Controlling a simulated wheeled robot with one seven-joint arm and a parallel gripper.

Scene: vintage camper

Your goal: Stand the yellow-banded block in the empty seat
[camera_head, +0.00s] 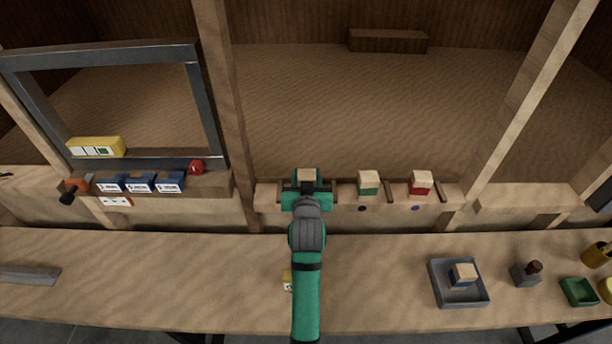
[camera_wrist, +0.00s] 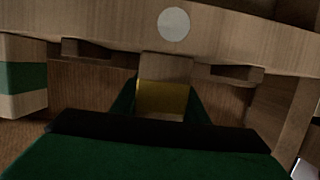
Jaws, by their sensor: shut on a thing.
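My gripper (camera_head: 307,190) is shut on the yellow-banded block and is over the left part of the wooden shelf. The block's pale wooden top (camera_head: 307,175) shows in the head view, and its yellow band (camera_wrist: 163,98) shows between the fingers in the wrist view. The block is between two dark dividers, to the left of the green-banded block (camera_head: 369,184) in the head view. The seat there is mostly hidden by gripper and block. I cannot tell whether the block's base touches the shelf.
A red-banded block (camera_head: 420,183) stands farther right on the shelf. A blue-banded block (camera_head: 462,275) lies in a grey tray (camera_head: 480,298) on the workbench (camera_head: 180,270). A small yellow-and-white item (camera_head: 287,281) is partly behind my arm. A dark frame (camera_head: 205,110) stands at left.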

